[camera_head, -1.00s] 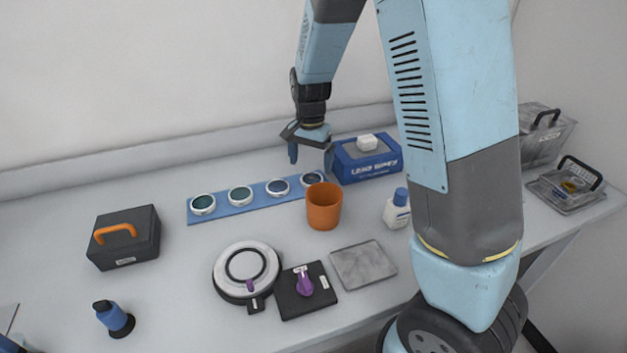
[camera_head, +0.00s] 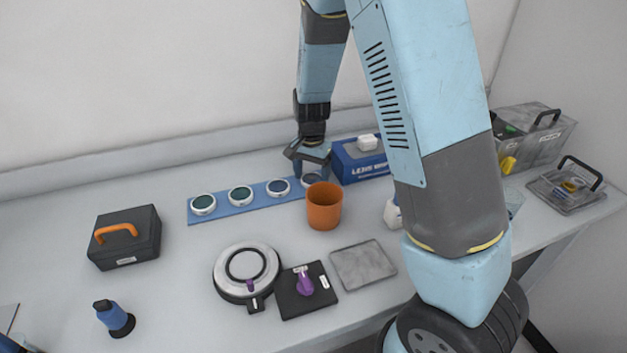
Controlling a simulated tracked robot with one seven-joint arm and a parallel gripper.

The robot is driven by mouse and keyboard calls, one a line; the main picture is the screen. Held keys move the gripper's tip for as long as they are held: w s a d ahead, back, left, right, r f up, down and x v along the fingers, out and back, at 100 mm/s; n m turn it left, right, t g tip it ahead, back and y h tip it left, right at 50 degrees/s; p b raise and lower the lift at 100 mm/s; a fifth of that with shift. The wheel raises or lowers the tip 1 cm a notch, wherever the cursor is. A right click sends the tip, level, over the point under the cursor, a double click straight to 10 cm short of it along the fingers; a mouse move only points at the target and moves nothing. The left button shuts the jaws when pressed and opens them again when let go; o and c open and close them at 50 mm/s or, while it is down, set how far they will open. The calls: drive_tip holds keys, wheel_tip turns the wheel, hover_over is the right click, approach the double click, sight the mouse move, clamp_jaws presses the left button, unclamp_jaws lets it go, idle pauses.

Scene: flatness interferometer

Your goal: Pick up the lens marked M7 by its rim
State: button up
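Several round lenses with pale rims lie in a row on a blue strip (camera_head: 260,198) at the back of the table. From left, they are a green lens (camera_head: 203,204), a second green lens (camera_head: 240,195), a blue lens (camera_head: 278,187) and a rightmost dark lens (camera_head: 310,180). No M7 marking is legible on any of them. My gripper (camera_head: 311,172) is down at the rightmost lens, fingers apart on its left and right sides. Whether the fingers touch its rim cannot be told. The orange cup partly hides that lens's near side.
An orange cup (camera_head: 323,207) stands just in front of the rightmost lens. A blue lens-wipes box (camera_head: 362,162) is close on the right. A round device (camera_head: 246,271), black pad (camera_head: 304,291) and grey plate (camera_head: 362,265) lie nearer. A dark case (camera_head: 124,238) stands left.

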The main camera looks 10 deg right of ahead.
drive_tip(key=c, duration=0.8)
drive_tip(key=shift+o, duration=0.2)
